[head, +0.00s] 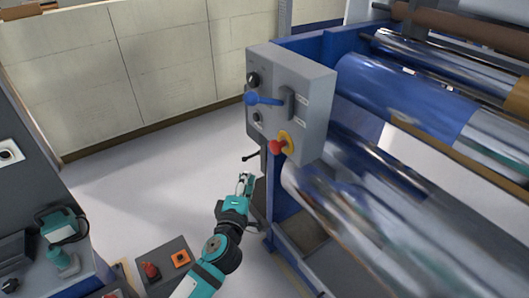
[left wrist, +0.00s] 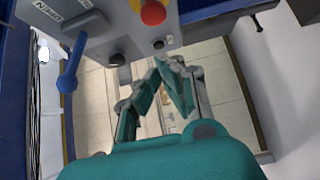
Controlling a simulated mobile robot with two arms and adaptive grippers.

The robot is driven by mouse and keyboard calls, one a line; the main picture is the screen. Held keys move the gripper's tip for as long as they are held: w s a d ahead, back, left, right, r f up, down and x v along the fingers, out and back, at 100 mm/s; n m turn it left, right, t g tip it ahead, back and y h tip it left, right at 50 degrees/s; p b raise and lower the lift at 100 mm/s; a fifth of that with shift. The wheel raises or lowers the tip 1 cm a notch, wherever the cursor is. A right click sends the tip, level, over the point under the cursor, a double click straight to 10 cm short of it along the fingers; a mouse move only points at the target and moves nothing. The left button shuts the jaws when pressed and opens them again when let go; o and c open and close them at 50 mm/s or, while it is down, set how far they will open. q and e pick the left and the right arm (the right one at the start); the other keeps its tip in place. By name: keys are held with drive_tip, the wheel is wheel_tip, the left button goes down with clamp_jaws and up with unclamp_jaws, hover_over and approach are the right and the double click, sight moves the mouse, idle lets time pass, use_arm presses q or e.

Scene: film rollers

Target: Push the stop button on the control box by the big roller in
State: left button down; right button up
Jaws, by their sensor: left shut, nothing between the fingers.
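The grey control box (head: 290,100) is fixed at the end of the big roller machine. Its red stop button (head: 277,147) sits on a yellow plate (head: 287,141) low on the box. The red button (left wrist: 153,13) also shows at the top of the left wrist view. A blue lever (head: 264,99) sticks out above the button, and it shows at left in the left wrist view (left wrist: 71,65). My left gripper (head: 245,181) is shut and empty, below and a little left of the button, apart from it. My right gripper is not in view.
The big blue-and-clear roller (head: 405,95) and blurred lower rollers (head: 390,200) lie right of the box. A grey box with red and orange controls (head: 165,266) stands at lower left. Open floor (head: 150,185) lies left of my arm.

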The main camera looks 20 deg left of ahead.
sight(277, 146)
use_arm(q)
drive_tip(key=w+d, duration=0.1)
drive_tip(key=w, duration=1.1)
drive_tip(key=shift+d, duration=0.25)
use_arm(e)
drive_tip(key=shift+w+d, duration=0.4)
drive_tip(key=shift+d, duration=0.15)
